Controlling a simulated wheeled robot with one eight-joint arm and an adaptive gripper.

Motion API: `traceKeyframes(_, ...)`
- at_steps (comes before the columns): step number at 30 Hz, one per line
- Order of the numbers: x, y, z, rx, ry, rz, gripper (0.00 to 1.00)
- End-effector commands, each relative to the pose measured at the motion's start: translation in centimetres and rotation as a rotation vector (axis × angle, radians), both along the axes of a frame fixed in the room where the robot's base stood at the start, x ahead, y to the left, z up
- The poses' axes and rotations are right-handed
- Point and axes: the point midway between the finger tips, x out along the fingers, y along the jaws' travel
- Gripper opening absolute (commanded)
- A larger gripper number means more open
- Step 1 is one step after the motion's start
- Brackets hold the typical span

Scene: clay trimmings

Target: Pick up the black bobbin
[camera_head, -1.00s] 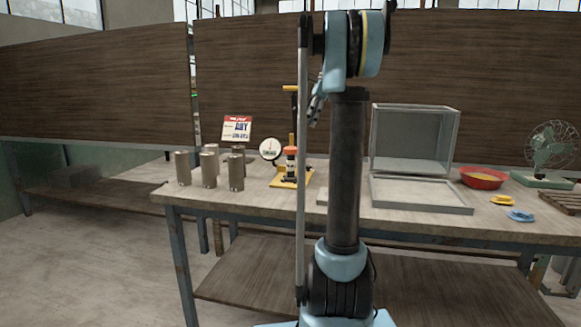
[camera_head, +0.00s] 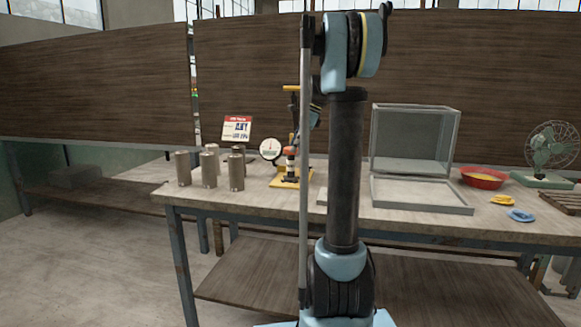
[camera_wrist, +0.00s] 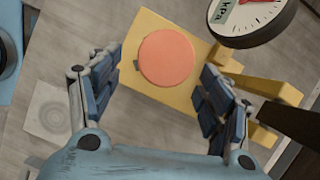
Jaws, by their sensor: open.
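A stack with an orange round top stands on a yellow stand (camera_head: 303,178) on the table. In the head view its orange body (camera_head: 290,152) has a pale band, with a dark part low down; I cannot tell whether that is the black bobbin. No separate black bobbin is clear in either view. In the wrist view the orange disc (camera_wrist: 166,57) covers whatever is under it. My gripper (camera_wrist: 162,72) is open, with one finger on each side of the disc and apart from it. In the head view my gripper (camera_head: 295,134) is just above the stack, partly behind my arm.
A round kPa gauge (camera_head: 270,149) stands close left of the stand, by the right finger in the wrist view. Several metal cylinders (camera_head: 236,173) stand further left. A clear case (camera_head: 414,138), a grey tray (camera_head: 420,208) and a red bowl (camera_head: 484,176) are at right.

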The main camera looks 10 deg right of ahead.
Motion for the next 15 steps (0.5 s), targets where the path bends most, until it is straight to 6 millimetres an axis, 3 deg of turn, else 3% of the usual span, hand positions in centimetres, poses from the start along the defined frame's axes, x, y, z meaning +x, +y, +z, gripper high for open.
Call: traceKeyframes(15,0.7,2.4,-4.5,0.0,0.0,0.001,0.72)
